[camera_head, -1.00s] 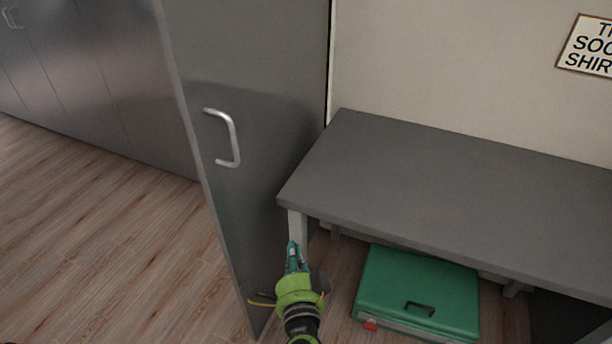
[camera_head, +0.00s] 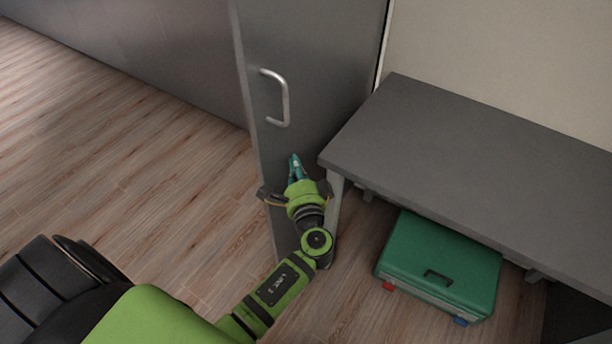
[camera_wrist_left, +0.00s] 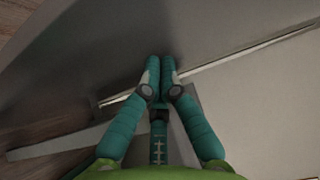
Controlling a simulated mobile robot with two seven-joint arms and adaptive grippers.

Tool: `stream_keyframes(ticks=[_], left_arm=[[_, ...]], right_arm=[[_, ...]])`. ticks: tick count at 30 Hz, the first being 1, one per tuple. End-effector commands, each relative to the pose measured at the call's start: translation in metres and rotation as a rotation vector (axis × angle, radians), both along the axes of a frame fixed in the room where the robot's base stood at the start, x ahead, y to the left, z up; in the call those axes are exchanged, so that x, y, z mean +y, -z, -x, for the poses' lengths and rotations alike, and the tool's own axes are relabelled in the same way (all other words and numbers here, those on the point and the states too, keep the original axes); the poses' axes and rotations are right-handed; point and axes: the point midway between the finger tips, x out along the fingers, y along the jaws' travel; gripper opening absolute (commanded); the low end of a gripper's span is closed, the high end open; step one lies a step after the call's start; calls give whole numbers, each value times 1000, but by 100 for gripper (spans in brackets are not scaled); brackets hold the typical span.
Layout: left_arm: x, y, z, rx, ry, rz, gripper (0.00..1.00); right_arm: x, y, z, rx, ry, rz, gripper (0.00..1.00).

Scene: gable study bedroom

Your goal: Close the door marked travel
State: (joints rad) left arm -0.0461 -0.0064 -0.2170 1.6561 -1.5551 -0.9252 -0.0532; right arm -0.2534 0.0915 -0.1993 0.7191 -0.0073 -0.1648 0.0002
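A tall grey metal door (camera_head: 320,60) stands open in the head view, with a silver bar handle (camera_head: 284,98) near its left edge. No travel marking is readable on it. My left gripper (camera_head: 295,160) is in front of this door, below the handle and apart from it. In the left wrist view its teal fingertips (camera_wrist_left: 160,66) are together with nothing between them, close to a grey surface. I cannot tell whether they touch it. My right gripper is not in view.
A grey desk (camera_head: 480,150) stands just right of the door, close to my left gripper. A green case (camera_head: 440,262) lies on the floor beneath it. Grey cabinet fronts (camera_head: 150,50) run along the back left. The wooden floor (camera_head: 130,170) left of the door is clear.

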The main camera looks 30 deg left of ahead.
Motion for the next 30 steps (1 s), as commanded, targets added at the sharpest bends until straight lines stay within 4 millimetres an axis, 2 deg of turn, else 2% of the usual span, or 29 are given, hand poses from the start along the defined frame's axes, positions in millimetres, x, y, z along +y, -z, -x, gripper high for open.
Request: stream_keyframes(ticks=[3,9,18,22,26,30], left_arm=[[13,-1,-1,1,1,-2,0],[20,0,-1,0,2,0,0],[20,0,-1,0,2,0,0],[27,0,-1,-1,11,-1,0],[47,1,0,-1,39,-5,0],[81,0,-1,-1,91,-9,0]], right_arm=[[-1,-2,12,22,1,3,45],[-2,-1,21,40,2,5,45],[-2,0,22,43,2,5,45],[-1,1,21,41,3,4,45],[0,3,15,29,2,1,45],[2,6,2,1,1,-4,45]])
